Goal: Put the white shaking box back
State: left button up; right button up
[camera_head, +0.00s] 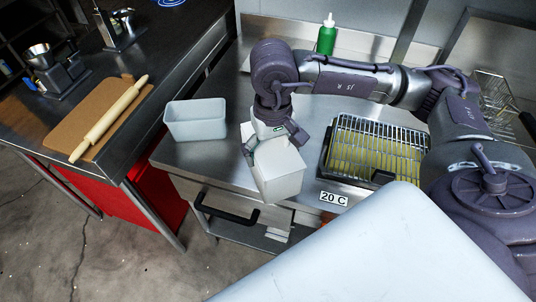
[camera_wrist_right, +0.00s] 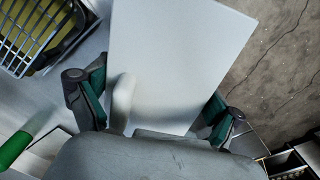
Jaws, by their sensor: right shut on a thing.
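The white box (camera_head: 280,178) is held by my right gripper (camera_head: 272,140), over the front edge of the metal counter. In the right wrist view, the white box (camera_wrist_right: 175,60) stands between the two fingers of my right gripper (camera_wrist_right: 155,108), which are closed against its sides. The gripper covers part of the box in the head view. Its inside cannot be seen clearly. My left gripper is in neither view.
An open pale bin (camera_head: 195,121) stands left on the metal counter (camera_head: 215,158). A wire-racked griddle (camera_head: 375,146) is right of the held box. A green bottle (camera_head: 326,38) stands behind my arm. A rolling pin (camera_head: 108,118) lies on a board on the left table.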

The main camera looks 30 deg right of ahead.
jog(key=w+d+r+m+b, duration=0.1)
jog(key=d+m, duration=0.3)
jog(key=d, duration=0.3)
jog(key=w+d+r+m, duration=0.2)
jog(key=d+m, duration=0.1)
jog(key=d, duration=0.4)
jog(key=shift+m, duration=0.3)
jog(key=w+a+f+p, duration=0.1)
jog(key=w+f+p, duration=0.1)
jog(key=w+f, duration=0.1)
jog(key=w+a+f+p, duration=0.2)
jog(key=w+f, duration=0.1)
jog(key=f, duration=0.1)
jog(key=w+a+f+p, duration=0.1)
jog(key=w+f+p, duration=0.1)
jog(key=w+f, duration=0.1)
jog(key=shift+w+a+f, duration=0.3)
jog(key=shift+w+f, duration=0.1)
jog(key=shift+w, duration=0.1)
jog(key=shift+f, duration=0.1)
jog(key=shift+f, duration=0.1)
jog(key=o, duration=1.4)
